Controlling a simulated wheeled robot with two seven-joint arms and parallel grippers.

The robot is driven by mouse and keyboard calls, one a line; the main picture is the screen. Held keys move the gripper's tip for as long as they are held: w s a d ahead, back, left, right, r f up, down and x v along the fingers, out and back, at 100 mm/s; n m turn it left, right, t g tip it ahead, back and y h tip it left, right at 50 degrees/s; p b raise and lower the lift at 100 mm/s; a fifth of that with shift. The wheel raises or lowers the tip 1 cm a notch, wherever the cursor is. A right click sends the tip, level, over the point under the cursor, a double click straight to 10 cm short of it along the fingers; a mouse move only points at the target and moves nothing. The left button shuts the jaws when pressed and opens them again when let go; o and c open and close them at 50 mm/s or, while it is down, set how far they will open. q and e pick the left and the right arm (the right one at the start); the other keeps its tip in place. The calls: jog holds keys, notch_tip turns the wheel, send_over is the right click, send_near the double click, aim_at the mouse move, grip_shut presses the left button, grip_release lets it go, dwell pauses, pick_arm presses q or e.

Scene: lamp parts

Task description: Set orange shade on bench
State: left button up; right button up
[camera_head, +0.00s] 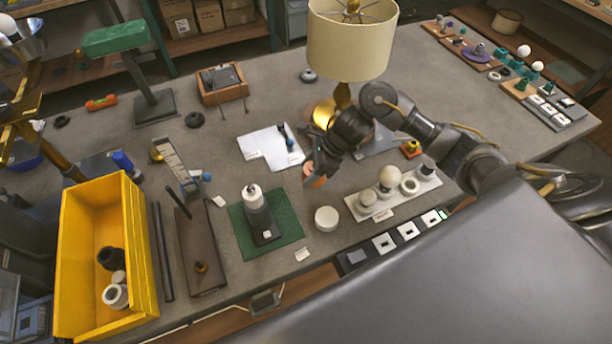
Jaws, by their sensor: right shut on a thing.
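My right gripper (311,166) reaches in from the right over the middle of the bench (345,262). It is shut on a small orange thing, likely the orange shade (318,181). Only a little of the orange shows under the fingers; the rest is hidden by the gripper. I cannot tell whether it touches the bench. My left gripper is not in view.
A cream-shaded brass lamp (350,45) stands behind my right wrist. White paper (262,146) lies left of the gripper. A green mat (285,228) with a dark device, a white round piece (326,218) and a tray of bulbs (429,184) are nearer. A yellow bin (142,235) stands left.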

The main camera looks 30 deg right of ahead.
aim_at(299, 186)
jog(key=shift+a+f, duration=0.1)
jog(key=shift+a, duration=0.05)
jog(key=f, duration=0.1)
jog(key=f+p, duration=0.1)
jog(key=f, duration=0.1)
jog(key=shift+a+p, duration=0.3)
jog(key=shift+a, duration=0.1)
jog(key=shift+w+d+f, duration=0.1)
jog(key=shift+f, duration=0.35)
jog(key=shift+f, duration=0.1)
jog(key=shift+f, duration=0.1)
jog(key=o, duration=1)
